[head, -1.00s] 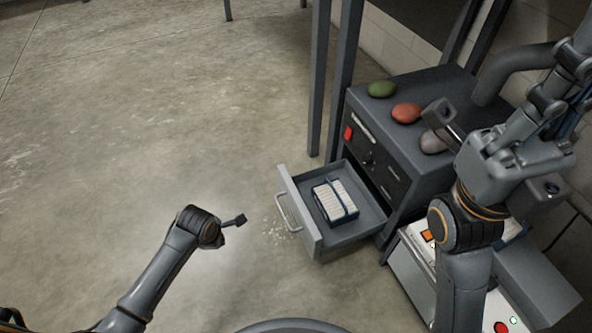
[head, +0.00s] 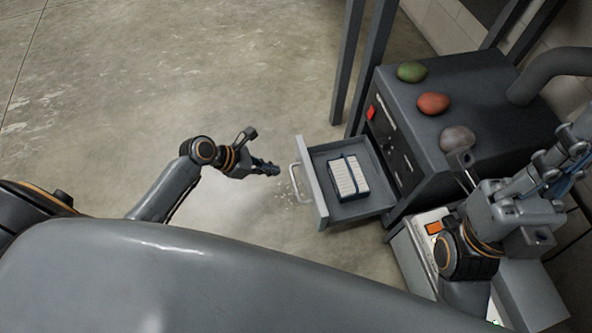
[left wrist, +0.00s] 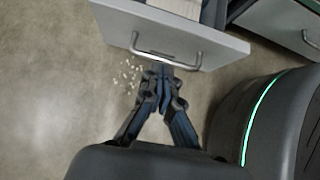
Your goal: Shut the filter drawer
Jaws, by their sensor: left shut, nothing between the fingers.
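The filter drawer (head: 312,190) stands pulled out of the dark grey cabinet (head: 455,95) in the head view. A white pleated filter (head: 349,178) with a dark blue strap lies in it. The drawer's light handle (head: 297,184) faces left. My left gripper (head: 276,170) is shut and empty, just left of the handle. In the left wrist view its fingertips (left wrist: 163,71) appear close to the handle (left wrist: 165,57) and front panel (left wrist: 215,38); I cannot tell whether they touch. My right gripper (head: 466,168) is beside the cabinet's near side; its finger opening is unclear.
Green (head: 411,72), red (head: 433,103) and grey (head: 457,139) rounded objects rest on the cabinet top. A pale unit with an orange label (head: 433,228) stands at its near side. Small white crumbs (left wrist: 127,76) lie on the floor near the handle. Floor left of the drawer is otherwise clear.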

